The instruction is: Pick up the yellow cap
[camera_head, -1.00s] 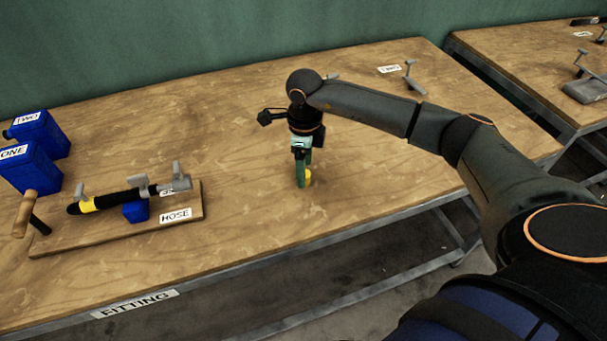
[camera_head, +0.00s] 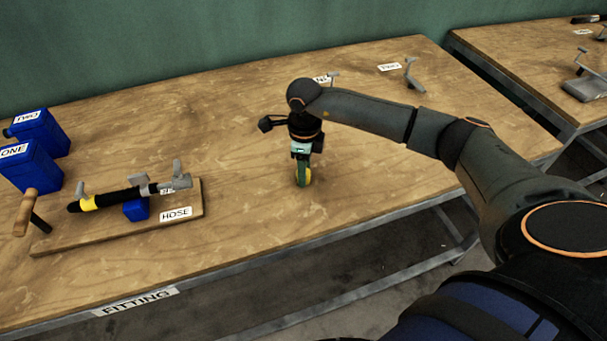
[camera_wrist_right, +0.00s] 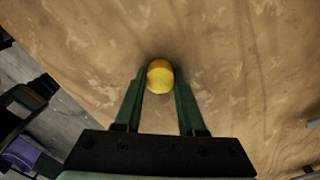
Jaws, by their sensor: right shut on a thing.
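The yellow cap (camera_wrist_right: 160,75) is a small round piece between the green fingertips of my right gripper in the right wrist view. My right gripper (camera_head: 303,180) points down at the wooden table and is shut on the cap. In the head view only a bit of the yellow cap (camera_head: 309,176) shows beside the fingers, which hide the rest. I cannot tell whether the cap still touches the table. My left gripper is not in view.
A wooden board (camera_head: 110,232) labelled HOSE holds a black hose (camera_head: 115,197) in grey clamps at the left. Two blue containers (camera_head: 30,165) stand behind it. The table (camera_head: 240,150) around my right gripper is mostly clear. Its front edge is near.

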